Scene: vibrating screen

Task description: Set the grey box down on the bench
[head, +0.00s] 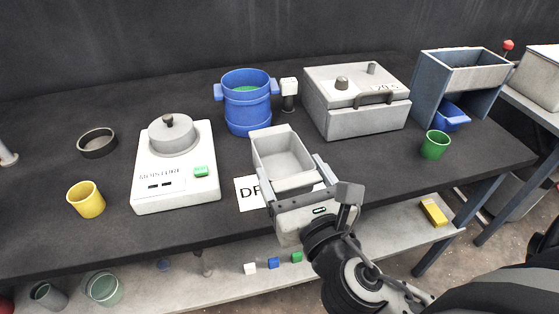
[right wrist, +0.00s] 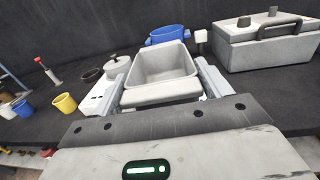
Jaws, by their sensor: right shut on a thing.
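The grey box (head: 284,153) is an open, empty, light grey tray, and it also shows in the right wrist view (right wrist: 165,64). My right gripper (head: 296,184) is shut on its near end, with a finger on each side; the fingers also show in the right wrist view (right wrist: 164,92). The box looks about level over the dark bench (head: 232,160), partly covering a white label (head: 247,193). I cannot tell whether its underside touches the bench. My left gripper is not in view.
A white moisture device (head: 148,188) stands left of the box. A blue sieve stack (head: 247,117) is behind it, and a grey lidded oven (head: 362,121) is behind right. A yellow cup (head: 86,199) and green cup (head: 434,145) stand farther out. Bare bench lies right of the box.

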